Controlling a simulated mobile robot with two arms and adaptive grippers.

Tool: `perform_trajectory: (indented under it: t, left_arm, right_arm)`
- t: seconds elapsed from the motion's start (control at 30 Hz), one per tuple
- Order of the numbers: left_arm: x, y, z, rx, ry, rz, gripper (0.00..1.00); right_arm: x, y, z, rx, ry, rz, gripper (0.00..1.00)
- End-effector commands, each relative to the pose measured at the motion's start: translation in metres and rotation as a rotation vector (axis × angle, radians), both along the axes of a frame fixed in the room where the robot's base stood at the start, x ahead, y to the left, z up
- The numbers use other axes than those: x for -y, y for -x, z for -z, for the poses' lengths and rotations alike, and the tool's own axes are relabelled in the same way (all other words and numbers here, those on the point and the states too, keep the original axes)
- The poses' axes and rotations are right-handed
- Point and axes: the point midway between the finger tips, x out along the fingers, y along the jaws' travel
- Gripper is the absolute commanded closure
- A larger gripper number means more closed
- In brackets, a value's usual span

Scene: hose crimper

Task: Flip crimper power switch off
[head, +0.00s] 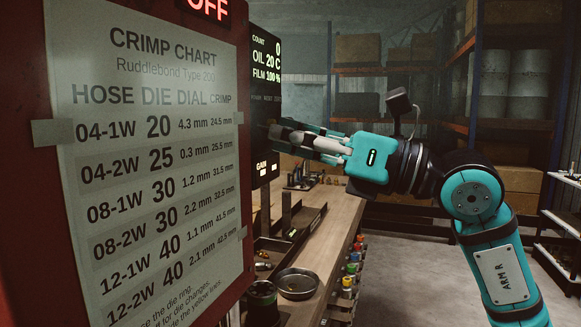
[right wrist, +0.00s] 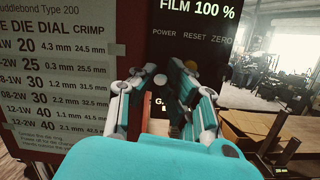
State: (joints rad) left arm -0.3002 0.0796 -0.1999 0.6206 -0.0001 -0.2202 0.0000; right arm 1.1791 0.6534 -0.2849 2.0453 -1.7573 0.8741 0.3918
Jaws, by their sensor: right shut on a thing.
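The crimper's dark control panel (head: 266,100) faces right, beside the chart; in the right wrist view it fills the upper middle (right wrist: 215,18), with POWER, RESET and ZERO labels in a row. My right gripper (head: 277,133) reaches in from the right with its fingertips at the panel. In the right wrist view the gripper (right wrist: 160,80) has its fingers on either side of the spot below the POWER label. It is shut on the power switch there, which the fingers mostly hide. A red sign (head: 209,7) above the chart reads OFF. My left gripper is out of view.
The crimp chart (head: 155,150) is on the red cabinet (head: 60,20) at the left. Below the panel, a wooden bench (head: 320,235) holds a round metal dish (head: 297,283) and trays. Shelving stands behind.

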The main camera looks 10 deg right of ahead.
Motion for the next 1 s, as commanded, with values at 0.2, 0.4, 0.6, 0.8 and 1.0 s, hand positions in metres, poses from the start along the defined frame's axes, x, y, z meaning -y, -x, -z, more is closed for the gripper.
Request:
perform_trajectory:
  t: [0.2,0.4,0.6,0.8,1.0]
  left_arm:
    - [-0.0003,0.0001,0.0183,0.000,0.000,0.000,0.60]
    - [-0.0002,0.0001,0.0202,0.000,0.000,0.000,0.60]
    - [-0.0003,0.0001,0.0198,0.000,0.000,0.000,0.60]
    - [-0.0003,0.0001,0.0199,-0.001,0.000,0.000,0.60]
    - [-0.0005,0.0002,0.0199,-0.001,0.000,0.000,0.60]
  right_arm:
    - [-0.0018,-0.0016,0.0084,0.028,-0.047,0.000,1.00]
    - [-0.0022,-0.0018,0.0071,0.038,-0.061,-0.001,1.00]
    - [-0.0024,-0.0018,0.0070,0.036,-0.060,-0.001,1.00]
    - [-0.0024,-0.0020,0.0074,0.036,-0.060,-0.001,0.78]
    - [-0.0020,-0.0028,0.0078,0.034,-0.059,0.001,0.67]
